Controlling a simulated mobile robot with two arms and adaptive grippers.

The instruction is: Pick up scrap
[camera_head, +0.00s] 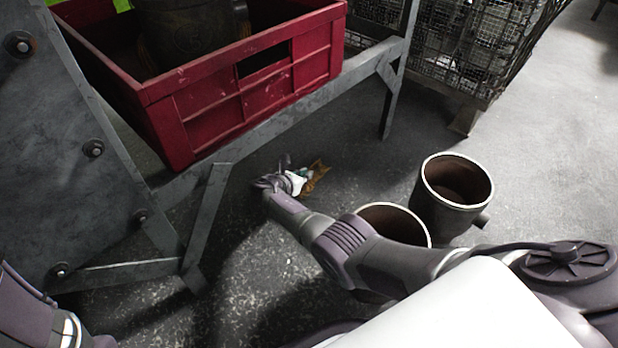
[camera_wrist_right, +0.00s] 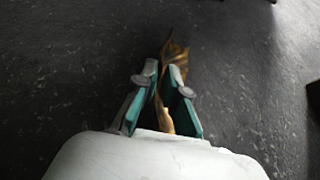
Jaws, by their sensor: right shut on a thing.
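The scrap (camera_head: 317,174) is a small crumpled brownish-orange piece, low over the dark floor in the head view. My right gripper (camera_head: 303,176) reaches down to it beside the metal frame. In the right wrist view the scrap (camera_wrist_right: 174,75) stands between the two teal-lined fingers of my right gripper (camera_wrist_right: 170,88), which are shut on it. Part of it sticks out past the fingertips. I cannot tell whether it touches the floor. Only a piece of my left arm shows at the lower left of the head view, and its gripper is out of view.
A red crate (camera_head: 240,90) holding a dark part sits on a grey metal frame (camera_head: 290,122) at the upper left. Two round metal pots (camera_head: 453,207) (camera_head: 395,212) stand beside my right arm. A wire mesh cage (camera_head: 462,45) stands at the back. Floor at right is clear.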

